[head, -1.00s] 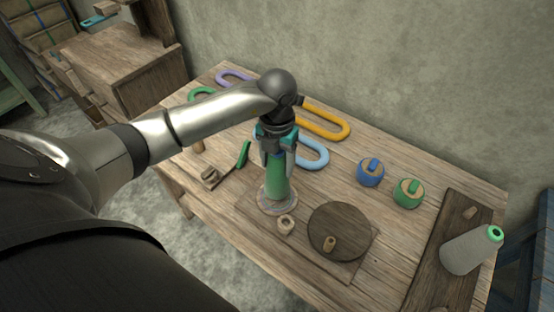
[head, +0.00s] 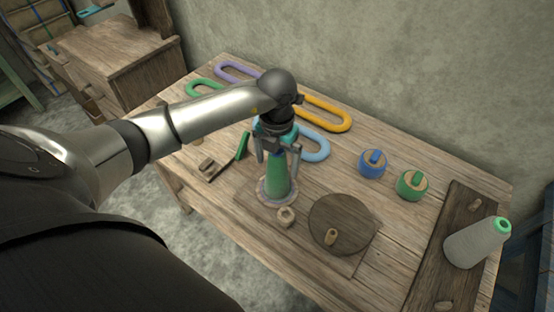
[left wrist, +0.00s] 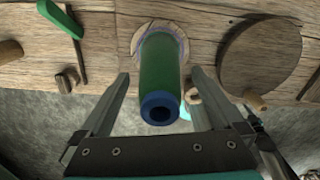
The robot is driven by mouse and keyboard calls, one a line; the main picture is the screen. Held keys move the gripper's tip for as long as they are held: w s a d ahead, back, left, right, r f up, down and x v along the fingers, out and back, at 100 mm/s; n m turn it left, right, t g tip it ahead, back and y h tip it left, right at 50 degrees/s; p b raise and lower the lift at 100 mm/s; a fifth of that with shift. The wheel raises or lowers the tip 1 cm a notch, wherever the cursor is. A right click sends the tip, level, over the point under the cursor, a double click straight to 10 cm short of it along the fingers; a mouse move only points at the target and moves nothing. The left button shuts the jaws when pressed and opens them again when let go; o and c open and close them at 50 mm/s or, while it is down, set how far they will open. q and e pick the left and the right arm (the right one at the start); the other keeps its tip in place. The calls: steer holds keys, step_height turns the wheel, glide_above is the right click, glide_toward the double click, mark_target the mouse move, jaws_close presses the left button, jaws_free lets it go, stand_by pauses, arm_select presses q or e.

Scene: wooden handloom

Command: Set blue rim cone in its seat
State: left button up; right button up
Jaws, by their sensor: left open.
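The blue rim cone (head: 276,181) is green with a blue rim (left wrist: 160,108) around a dark hole at its top. It stands upright on a pale round seat (head: 264,197) on the table, and the cone's base hides the middle of that seat. My left gripper (head: 278,162) is above it, with one finger on each side of the cone's upper part. In the left wrist view the fingers (left wrist: 159,74) are spread, with gaps between them and the green body.
Blue (head: 372,164) and green (head: 412,186) spools stand right. Coloured loops lie behind.

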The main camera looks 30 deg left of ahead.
arm_select(q)
step_height(320, 180, up, 15)
steer(key=p, duration=0.2)
steer(key=shift+r+p, duration=0.15)
steer(key=shift+p, duration=0.15)
